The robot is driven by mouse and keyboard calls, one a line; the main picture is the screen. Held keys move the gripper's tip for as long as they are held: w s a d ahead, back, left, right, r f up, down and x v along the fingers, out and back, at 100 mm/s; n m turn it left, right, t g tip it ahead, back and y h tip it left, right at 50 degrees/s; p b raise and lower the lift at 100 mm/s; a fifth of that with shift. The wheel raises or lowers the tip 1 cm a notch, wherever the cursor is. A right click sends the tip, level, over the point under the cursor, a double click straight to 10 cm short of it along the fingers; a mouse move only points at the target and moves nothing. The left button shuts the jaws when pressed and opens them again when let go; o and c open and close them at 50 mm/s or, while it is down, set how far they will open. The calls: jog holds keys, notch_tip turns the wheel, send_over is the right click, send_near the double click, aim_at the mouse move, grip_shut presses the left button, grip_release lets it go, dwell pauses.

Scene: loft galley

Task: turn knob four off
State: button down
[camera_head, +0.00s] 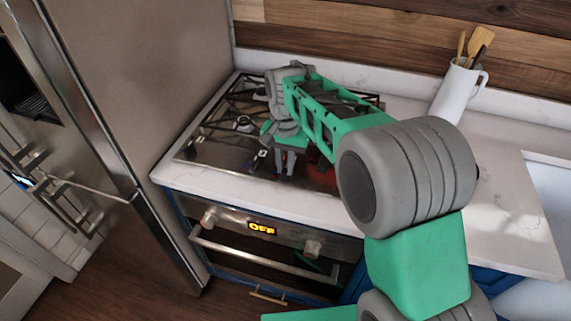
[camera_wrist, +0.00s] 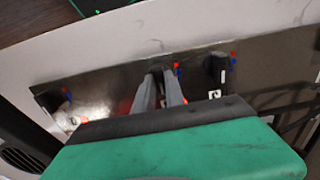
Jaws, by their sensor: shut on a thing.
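A gas cooktop (camera_head: 205,150) with a row of dark knobs along its front is set in the white counter. My gripper (camera_head: 285,168) reaches down over the front of the cooktop. In the wrist view my gripper's two grey fingers (camera_wrist: 160,88) are closed on a dark knob (camera_wrist: 156,69), which they mostly hide. Another dark knob (camera_wrist: 219,68) with a white mark stands to its right, and one more knob (camera_wrist: 46,99) is at the left. Red and blue marks sit beside the knobs. I cannot read a number on the held knob.
Below is an oven with a display (camera_head: 262,228) reading OFF and a long handle (camera_head: 255,254). A steel fridge (camera_head: 150,90) stands close at the left. A white utensil jug (camera_head: 456,92) is at the back right. The counter (camera_head: 510,215) at the right is clear.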

aim_at(285, 168)
dwell(0.3)
jog(key=c, duration=1.4)
grip_release()
notch_tip(285, 168, up, 8)
jog(key=shift+f+b, duration=0.1)
jog(key=shift+b, duration=0.25)
